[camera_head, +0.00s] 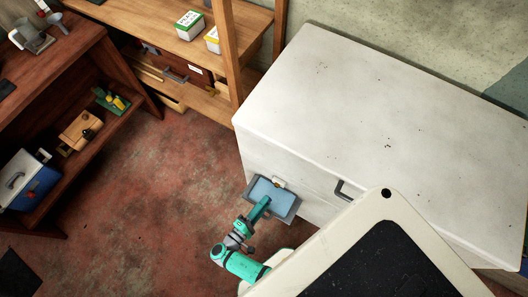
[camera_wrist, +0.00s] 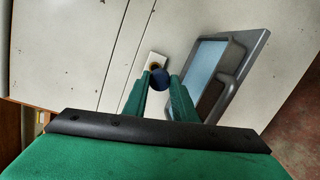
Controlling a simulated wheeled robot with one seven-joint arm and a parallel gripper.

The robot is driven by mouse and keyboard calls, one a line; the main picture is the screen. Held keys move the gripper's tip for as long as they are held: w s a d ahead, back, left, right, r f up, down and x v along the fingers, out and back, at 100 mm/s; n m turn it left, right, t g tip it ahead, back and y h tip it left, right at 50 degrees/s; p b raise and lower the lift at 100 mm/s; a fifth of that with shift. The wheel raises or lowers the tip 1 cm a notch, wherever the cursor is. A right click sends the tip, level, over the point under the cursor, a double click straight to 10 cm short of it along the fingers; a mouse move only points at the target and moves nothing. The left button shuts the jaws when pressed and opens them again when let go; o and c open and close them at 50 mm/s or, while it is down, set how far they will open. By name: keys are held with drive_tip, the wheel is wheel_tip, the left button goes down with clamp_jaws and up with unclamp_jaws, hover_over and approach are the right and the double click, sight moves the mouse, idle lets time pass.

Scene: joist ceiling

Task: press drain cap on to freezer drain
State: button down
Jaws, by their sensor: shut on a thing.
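The freezer (camera_head: 350,110) is a large white chest against the wall. Its drain (camera_wrist: 156,60) is a small pale plate with a brownish opening on the white face; it also shows in the head view (camera_head: 279,182). My gripper (camera_wrist: 160,82) is shut on the drain cap (camera_wrist: 159,79), a dark blue round piece between the green fingertips. The cap is in front of the drain and overlaps its lower part in the wrist view; I cannot tell whether they touch. In the head view my gripper (camera_head: 266,200) reaches to the freezer's lower front, and the cap is not distinguishable.
A grey tray (camera_wrist: 262,42) with a blue inside lies close right of the drain and my fingers; it also shows under my gripper in the head view (camera_head: 290,213). A dark handle (camera_head: 342,190) sticks out of the freezer front. Wooden shelves (camera_head: 170,35) stand left; red floor between is clear.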

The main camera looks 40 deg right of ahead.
drive_tip(key=shift+s+a+n+t, duration=0.2)
drive_tip(key=shift+s+n+t, duration=0.2)
drive_tip(key=shift+t, duration=0.3)
drive_tip(key=shift+s+a+n+t, duration=0.15)
drive_tip(key=shift+s+n+t, duration=0.1)
drive_tip(key=shift+n+t, duration=0.35)
approach(278, 184)
drive_tip(key=shift+x, duration=1.6)
drive_tip(key=shift+x, duration=1.35)
drive_tip(key=c, duration=1.4)
unclamp_jaws()
drive_tip(key=shift+f, duration=0.1)
drive_tip(key=v, duration=1.4)
drive_tip(key=shift+s+a+f, duration=0.1)
drive_tip(key=shift+s+a, duration=0.05)
drive_tip(key=shift+a, duration=0.2)
